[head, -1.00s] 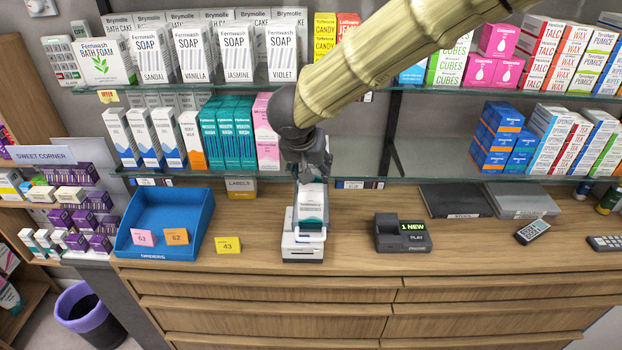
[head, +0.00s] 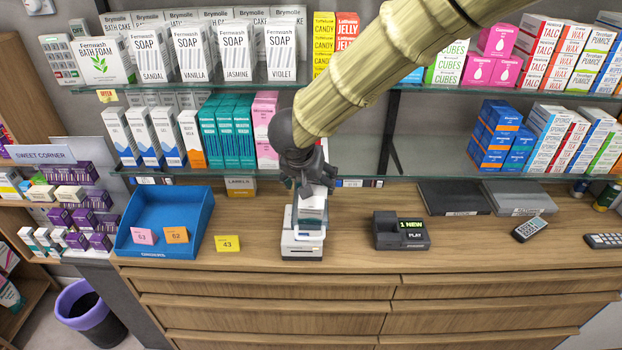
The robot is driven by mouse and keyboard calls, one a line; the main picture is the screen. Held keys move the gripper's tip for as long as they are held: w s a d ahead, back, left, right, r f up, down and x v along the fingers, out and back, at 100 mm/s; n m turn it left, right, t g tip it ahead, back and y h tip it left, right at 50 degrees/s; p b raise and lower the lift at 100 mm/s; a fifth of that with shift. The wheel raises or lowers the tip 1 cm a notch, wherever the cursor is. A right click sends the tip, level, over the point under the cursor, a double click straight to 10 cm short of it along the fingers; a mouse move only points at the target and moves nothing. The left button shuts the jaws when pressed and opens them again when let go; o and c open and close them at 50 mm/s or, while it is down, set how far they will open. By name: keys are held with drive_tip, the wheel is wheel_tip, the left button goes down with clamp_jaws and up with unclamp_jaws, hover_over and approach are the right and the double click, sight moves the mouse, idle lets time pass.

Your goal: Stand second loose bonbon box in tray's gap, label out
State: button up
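My gripper (head: 314,188) is at the middle of the counter, above a small white and grey desk device (head: 303,246). A pale box-like shape (head: 313,203) stands directly under the fingers; I cannot tell whether it is a box or part of the device. The fingers are small and dark here, and whether they grip it is unclear. A blue tray (head: 152,250) marked ORDERS lies to the left, holding a pink card and an orange card. Small purple and white boxes (head: 78,218) stand on the Sweet Corner stand at far left. No box is readable as bonbon.
A yellow card (head: 227,243) lies right of the blue tray. A black display unit (head: 401,233) is right of the device. The glass shelf (head: 240,172) with packed boxes runs close behind my gripper. The counter front is mostly clear.

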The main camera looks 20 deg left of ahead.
drive_tip(key=shift+s+d+f, duration=0.2)
drive_tip(key=shift+s+f, duration=0.1)
drive_tip(key=shift+f, duration=0.05)
drive_tip(key=shift+a, duration=0.1)
drive_tip(key=shift+r, duration=0.15)
drive_tip(key=shift+r, duration=0.3)
drive_tip(key=b+v, duration=0.2)
drive_tip(key=v, duration=0.9)
drive_tip(key=shift+r, duration=0.5)
